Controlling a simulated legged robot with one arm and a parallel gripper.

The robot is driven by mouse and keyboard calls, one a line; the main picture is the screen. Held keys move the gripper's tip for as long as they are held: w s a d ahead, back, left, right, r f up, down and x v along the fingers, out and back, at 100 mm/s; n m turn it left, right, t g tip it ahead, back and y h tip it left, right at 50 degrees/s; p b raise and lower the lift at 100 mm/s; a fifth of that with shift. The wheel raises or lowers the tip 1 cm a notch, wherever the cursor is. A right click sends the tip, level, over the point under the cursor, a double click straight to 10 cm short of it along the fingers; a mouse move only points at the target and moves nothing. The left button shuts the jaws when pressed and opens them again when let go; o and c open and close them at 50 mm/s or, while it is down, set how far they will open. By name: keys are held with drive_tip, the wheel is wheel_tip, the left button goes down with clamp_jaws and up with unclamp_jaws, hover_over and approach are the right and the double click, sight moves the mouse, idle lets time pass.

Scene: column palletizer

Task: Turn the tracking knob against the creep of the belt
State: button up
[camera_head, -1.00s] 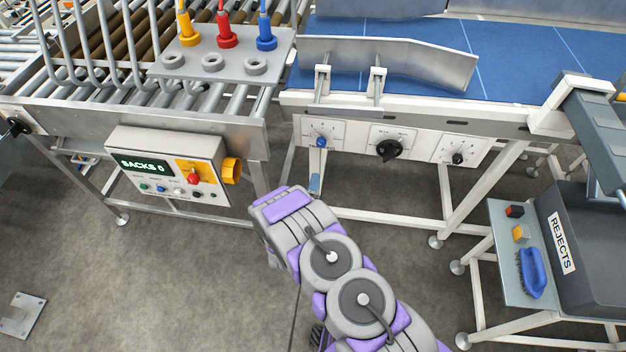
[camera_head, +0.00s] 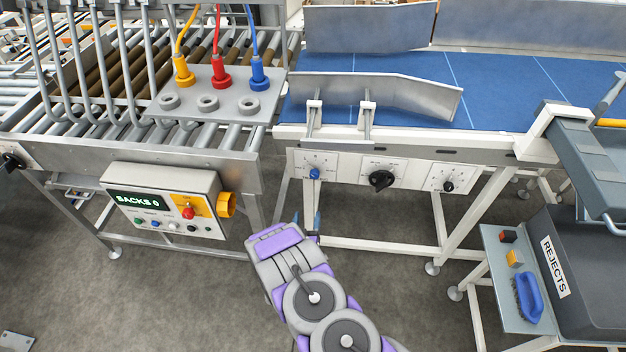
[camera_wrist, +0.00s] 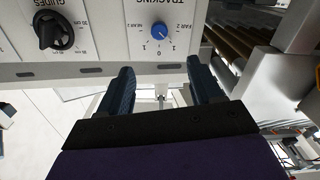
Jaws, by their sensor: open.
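The blue tracking knob (camera_head: 315,173) sits on a white dial plate at the left of the belt's side panel. In the wrist view the knob (camera_wrist: 159,31) appears upside down on its numbered scale, beyond the fingertips. Its exact setting is too small to tell. My gripper (camera_wrist: 163,85) is open and empty, its two dark blue fingers apart, with the knob between their lines. In the head view my gripper (camera_head: 307,221) is below the knob and apart from it. The blue belt (camera_head: 400,75) lies above the panel.
The black guides knob (camera_head: 381,180) and a smaller black knob (camera_head: 447,187) share the panel. A control box (camera_head: 165,200) reading SACKS 0 hangs at left. White frame legs stand below the panel. A rejects bin (camera_head: 590,255) and a shelf with a brush (camera_head: 528,298) are at right.

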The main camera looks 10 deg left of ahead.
sight(314, 177)
drive_tip(key=shift+m, duration=0.4)
drive_tip(key=w, duration=0.5)
drive_tip(key=w+a+b, duration=0.1)
drive_tip(key=w, duration=1.1)
drive_tip(key=shift+w+a, duration=0.15)
drive_tip(key=shift+c, duration=0.2)
drive_tip(key=c, duration=1)
drive_tip(key=shift+m+b, duration=0.4)
drive_tip(key=o, duration=1)
drive_tip(key=shift+o, duration=0.2)
